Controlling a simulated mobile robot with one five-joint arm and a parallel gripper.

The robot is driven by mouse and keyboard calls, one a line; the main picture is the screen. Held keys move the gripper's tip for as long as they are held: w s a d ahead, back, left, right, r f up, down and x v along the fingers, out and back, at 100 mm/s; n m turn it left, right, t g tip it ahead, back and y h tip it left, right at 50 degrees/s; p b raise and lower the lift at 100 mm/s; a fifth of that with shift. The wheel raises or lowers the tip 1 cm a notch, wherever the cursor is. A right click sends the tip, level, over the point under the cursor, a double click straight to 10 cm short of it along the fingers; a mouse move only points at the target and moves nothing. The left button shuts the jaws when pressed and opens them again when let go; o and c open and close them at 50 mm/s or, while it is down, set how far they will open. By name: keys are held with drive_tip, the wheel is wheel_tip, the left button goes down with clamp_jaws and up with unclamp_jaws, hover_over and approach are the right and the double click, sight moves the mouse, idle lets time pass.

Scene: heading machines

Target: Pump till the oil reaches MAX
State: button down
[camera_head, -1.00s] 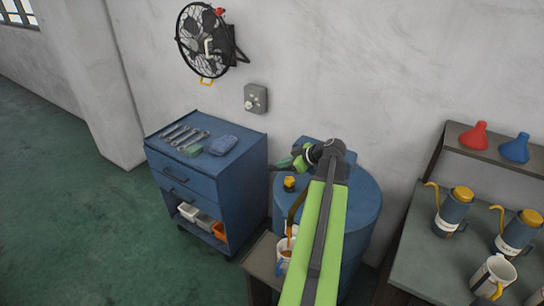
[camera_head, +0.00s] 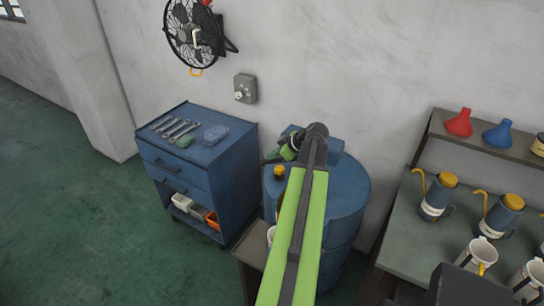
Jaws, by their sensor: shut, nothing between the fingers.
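A blue oil drum (camera_head: 345,190) stands against the wall in the middle, with a small yellow and black cap (camera_head: 279,173) on its top. My green arm reaches over the drum and hides much of its top. My gripper (camera_head: 272,157) is at the drum's far left edge, small and partly hidden by the arm, and looks shut and empty. Whether it touches a pump handle cannot be told. A pale mug (camera_head: 271,234) stands on a low stand (camera_head: 248,250) in front of the drum, mostly hidden by my arm. No oil level or MAX mark can be read.
A blue tool cabinet (camera_head: 190,190) with wrenches and a cloth on top stands close left of the drum. A bench (camera_head: 405,225) at right holds several oil cans, mugs and a shelf with red and blue funnels. A fan (camera_head: 195,35) hangs on the wall. Green floor at left is clear.

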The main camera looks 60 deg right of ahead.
drive_tip(key=s+a+r+p, duration=0.1)
drive_tip(key=s+r+p, duration=0.4)
drive_tip(key=r+p, duration=0.4)
drive_tip(key=shift+s+r, duration=0.2)
drive_tip(key=shift+r, duration=0.3)
drive_tip(key=shift+a, duration=0.1)
